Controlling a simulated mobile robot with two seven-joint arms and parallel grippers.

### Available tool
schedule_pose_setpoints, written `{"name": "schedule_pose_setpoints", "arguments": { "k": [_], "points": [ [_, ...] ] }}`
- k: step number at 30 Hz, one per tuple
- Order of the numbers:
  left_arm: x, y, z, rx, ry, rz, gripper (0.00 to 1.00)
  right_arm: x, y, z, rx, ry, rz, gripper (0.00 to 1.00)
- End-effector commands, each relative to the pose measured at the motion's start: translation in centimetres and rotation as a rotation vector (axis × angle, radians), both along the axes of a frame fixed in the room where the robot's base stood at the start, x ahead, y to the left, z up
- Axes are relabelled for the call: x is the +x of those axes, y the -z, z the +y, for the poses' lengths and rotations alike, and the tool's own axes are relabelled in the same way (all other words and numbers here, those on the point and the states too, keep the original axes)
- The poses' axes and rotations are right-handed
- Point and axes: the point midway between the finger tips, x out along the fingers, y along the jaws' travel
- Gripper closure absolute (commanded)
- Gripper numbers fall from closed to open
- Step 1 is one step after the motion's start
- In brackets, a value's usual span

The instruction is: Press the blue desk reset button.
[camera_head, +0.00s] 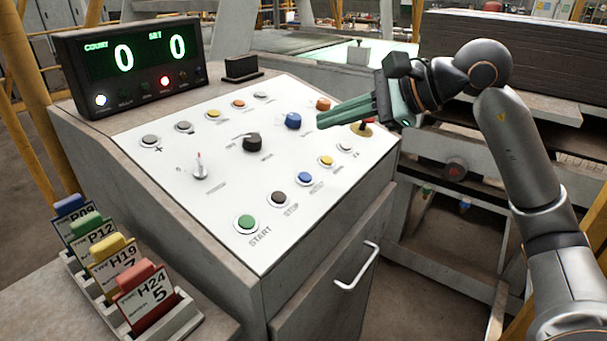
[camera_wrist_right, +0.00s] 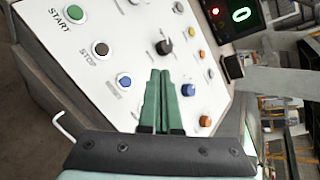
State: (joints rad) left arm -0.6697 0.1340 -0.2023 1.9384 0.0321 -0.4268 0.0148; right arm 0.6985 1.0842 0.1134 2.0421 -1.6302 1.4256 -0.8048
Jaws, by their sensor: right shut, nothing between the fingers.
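The blue reset button (camera_head: 305,178) is a small round cap in a pale ring in the front row of the white sloped panel (camera_head: 225,140), right of the dark stop button. It also shows in the right wrist view (camera_wrist_right: 124,80), left of the fingers, with its label beside it. My right gripper (camera_head: 321,122) is shut and empty, its green fingers pointing left over the panel's right part. Its tips are beside a larger blue knob (camera_head: 292,121), farther back than the reset button. In the wrist view the fingertips (camera_wrist_right: 160,73) lie between the two blue parts. My left gripper is out of view.
A green start button (camera_head: 246,224), a yellow button (camera_head: 326,160), a black knob (camera_head: 252,142) and a toggle (camera_head: 199,170) stand on the panel. A counter display (camera_head: 130,65) is at the back left. A rack of colored tags (camera_head: 180,318) is front left. A drawer handle (camera_head: 357,266) sticks out below.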

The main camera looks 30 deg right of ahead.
Motion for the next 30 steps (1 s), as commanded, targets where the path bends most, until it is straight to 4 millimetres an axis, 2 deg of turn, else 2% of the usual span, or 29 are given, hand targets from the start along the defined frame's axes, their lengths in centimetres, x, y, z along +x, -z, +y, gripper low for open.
{"name": "schedule_pose_setpoints", "arguments": {
  "k": [5, 10, 19, 24, 30],
  "points": [
    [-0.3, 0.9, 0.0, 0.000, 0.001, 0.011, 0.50, 0.2, 1.1, 0.1, 0.003, -0.002, 0.002, 1.00],
    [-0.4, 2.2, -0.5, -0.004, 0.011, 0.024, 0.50, 0.8, 3.3, 0.4, 0.004, -0.003, 0.003, 1.00],
    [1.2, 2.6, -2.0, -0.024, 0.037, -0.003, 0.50, 1.8, 7.3, 0.8, 0.002, -0.001, 0.003, 1.00],
    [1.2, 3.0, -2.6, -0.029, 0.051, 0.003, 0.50, 2.1, 8.3, 0.9, 0.003, -0.001, 0.001, 1.00],
    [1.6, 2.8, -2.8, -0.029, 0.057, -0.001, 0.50, 2.3, 8.5, 1.0, 0.003, -0.002, 0.002, 1.00]
  ]
}}
